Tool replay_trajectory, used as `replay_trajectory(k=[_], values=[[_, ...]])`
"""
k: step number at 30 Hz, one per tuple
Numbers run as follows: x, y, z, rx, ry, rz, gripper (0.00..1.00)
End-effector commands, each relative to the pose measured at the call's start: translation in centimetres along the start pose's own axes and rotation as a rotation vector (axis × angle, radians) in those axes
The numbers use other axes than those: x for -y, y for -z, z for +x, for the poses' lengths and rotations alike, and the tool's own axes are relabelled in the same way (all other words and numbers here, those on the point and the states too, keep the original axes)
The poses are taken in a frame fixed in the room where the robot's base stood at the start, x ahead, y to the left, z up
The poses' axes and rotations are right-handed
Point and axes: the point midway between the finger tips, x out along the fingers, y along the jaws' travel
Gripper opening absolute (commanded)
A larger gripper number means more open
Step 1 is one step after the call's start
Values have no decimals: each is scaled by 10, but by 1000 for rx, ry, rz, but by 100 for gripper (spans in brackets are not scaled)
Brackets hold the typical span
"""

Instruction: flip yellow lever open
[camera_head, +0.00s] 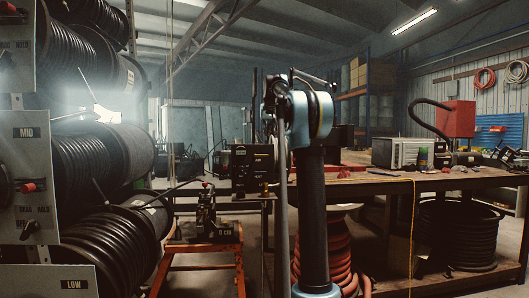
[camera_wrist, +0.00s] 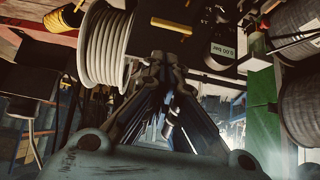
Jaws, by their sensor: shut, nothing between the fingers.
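My gripper (camera_wrist: 163,68) reaches up the middle of the wrist view, with its fingertips together and nothing seen between them. I cannot tell which is the lever, and neither visibly touches the gripper. A black unit with a 0.00 bar display (camera_wrist: 222,52) is between these bars. In the head view, a black machine box (camera_head: 251,167) stands left of my arm. No yellow lever can be made out there, and the gripper is not clear.
A ribbed pale reel (camera_wrist: 104,45) is close left of the fingertips in the wrist view. A green block (camera_wrist: 264,110) stands at right. In the head view, hose reels (camera_head: 100,160) fill the left, an orange stand (camera_head: 205,248) is ahead, and a wooden bench (camera_head: 440,180) stands right.

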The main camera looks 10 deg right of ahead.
Motion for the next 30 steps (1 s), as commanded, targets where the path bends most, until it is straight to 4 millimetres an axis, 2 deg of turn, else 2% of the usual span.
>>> replay_trajectory(k=[3, 6, 20, 26, 30], values=[[0, 17, 7, -18, 0, 1, 0], [0, 23, 10, -24, 0, 1, 0], [0, 24, 14, -26, 0, 1, 0], [0, 25, 38, -25, 0, 1, 0], [0, 25, 62, -25, 0, 1, 0]])
